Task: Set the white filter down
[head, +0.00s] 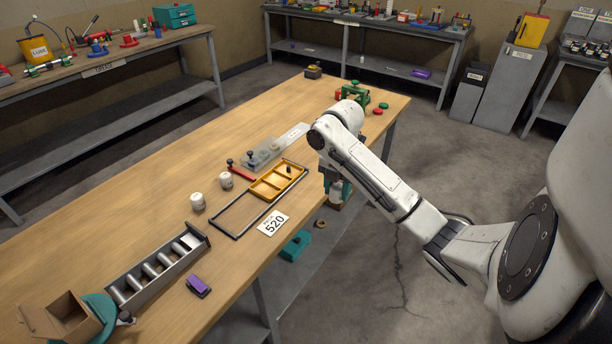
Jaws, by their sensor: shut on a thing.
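My gripper (336,192) hangs below my wrist at the table's right edge, mostly hidden by my arm. It is shut on a white filter (335,202), of which a small pale part shows below the jaws. Two other small white filters stand upright on the wooden table (150,190): one nearer (198,201) and one a little farther back (226,180). They stand left of a dark rectangular frame (228,229), well apart from my gripper. A yellow divided tray (265,191) sits in the frame's far half; its near half is empty.
A roller rack (160,270), purple block (198,286) and cardboard box (68,316) are nearer. A clear tray (262,153), red-handled tool (241,172) and green device (352,96) lie farther back. The left tabletop is clear.

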